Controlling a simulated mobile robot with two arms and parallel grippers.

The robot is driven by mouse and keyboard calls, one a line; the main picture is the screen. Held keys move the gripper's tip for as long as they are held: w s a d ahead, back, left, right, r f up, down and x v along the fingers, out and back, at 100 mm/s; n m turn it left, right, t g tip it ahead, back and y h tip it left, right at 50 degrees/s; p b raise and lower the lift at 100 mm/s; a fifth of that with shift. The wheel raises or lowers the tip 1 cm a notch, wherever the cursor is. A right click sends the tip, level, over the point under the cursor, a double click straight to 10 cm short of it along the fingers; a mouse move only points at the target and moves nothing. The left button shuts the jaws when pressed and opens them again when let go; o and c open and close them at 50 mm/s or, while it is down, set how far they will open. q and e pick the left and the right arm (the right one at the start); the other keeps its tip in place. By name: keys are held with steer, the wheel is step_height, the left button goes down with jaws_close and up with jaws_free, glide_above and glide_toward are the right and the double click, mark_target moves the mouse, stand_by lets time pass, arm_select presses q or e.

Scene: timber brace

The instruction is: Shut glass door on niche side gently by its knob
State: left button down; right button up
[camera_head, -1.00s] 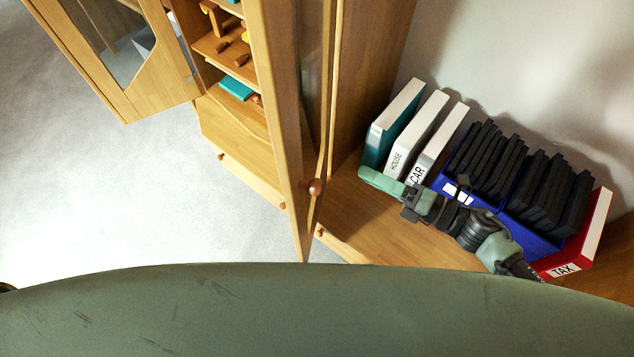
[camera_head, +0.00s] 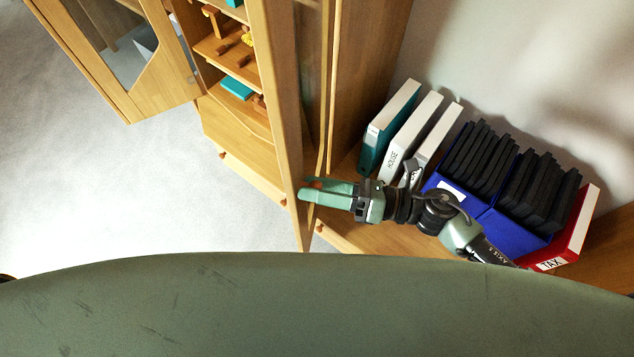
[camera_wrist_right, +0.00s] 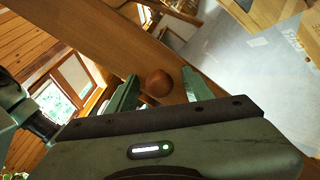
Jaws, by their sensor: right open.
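The glass door on the niche side (camera_head: 283,130) stands open, seen nearly edge-on in the head view, with its glass (camera_head: 314,75) to the right of the frame edge. Its round brown wooden knob (camera_head: 317,184) is partly hidden by my right gripper (camera_head: 311,190). In the right wrist view the knob (camera_wrist_right: 158,82) sits between the two green fingers, with a visible gap on each side. The right gripper is open around the knob, and the wooden door frame (camera_wrist_right: 120,45) lies just beyond it. My left gripper is not in view.
The other glass door (camera_head: 150,85) stands open at the left. Shelves hold small wooden items and a teal box (camera_head: 236,88). Binders (camera_head: 390,125), blue boxes of black cases (camera_head: 510,232) and a red TAX binder (camera_head: 576,235) stand close behind my right arm.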

jaws_close()
stand_by(1.4)
